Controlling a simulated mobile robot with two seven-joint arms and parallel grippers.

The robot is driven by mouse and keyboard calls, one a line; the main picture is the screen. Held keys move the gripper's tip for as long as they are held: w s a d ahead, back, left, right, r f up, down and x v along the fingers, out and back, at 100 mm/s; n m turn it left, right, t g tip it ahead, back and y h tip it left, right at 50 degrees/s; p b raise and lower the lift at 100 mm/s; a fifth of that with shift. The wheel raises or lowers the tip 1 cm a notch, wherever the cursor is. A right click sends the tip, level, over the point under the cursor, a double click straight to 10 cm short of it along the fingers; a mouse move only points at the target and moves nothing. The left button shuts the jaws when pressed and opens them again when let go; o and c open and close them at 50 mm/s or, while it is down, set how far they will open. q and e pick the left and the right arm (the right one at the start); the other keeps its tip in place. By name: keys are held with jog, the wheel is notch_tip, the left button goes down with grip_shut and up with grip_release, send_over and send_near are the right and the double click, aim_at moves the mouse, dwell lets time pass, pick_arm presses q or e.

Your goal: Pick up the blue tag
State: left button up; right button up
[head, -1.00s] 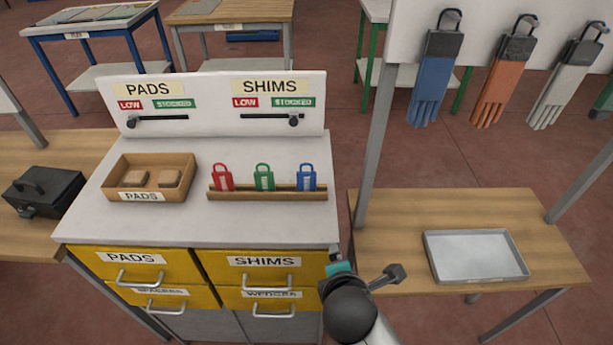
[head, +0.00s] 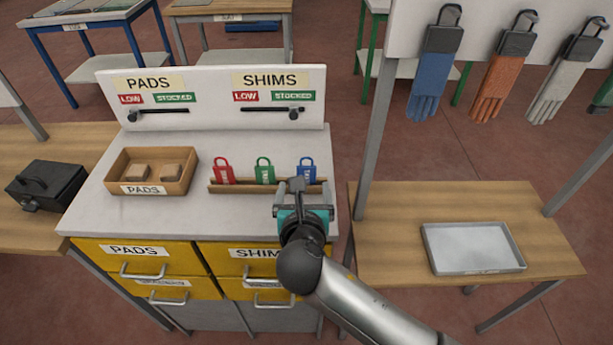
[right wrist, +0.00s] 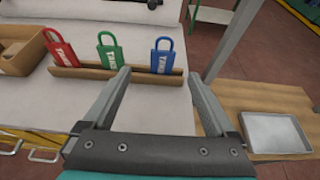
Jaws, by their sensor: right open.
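The blue tag (head: 307,169) stands upright at the right end of a wooden rack on the white-topped cabinet. In the right wrist view the blue tag (right wrist: 162,58) shows ahead, between the lines of the two fingers. My right gripper (head: 297,186) is in front of the rack, close to the blue tag. Its fingers are spread and empty in the right wrist view (right wrist: 158,80). My left gripper is not in view.
A red tag (head: 223,171) and a green tag (head: 264,171) stand in the same rack (head: 230,187). A cardboard box of pads (head: 188,186) is to the left. A metal tray (head: 473,271) lies on the right table. The white top in front of the rack is clear.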

aim_at(307, 171)
jog(key=x, duration=0.5)
jog(key=shift+w+b, duration=0.1)
jog(key=shift+b, duration=0.2)
jog(key=shift+d+b+x, duration=0.15)
jog(key=shift+b+x, duration=0.1)
jog(key=shift+x, duration=1.05)
jog(key=shift+d+b+x, duration=0.1)
jog(key=shift+b+x, duration=0.15)
jog(key=shift+x, duration=1.1)
jog(key=shift+f, duration=0.1)
jog(key=shift+c, duration=0.3)
jog(key=c, duration=1.4)
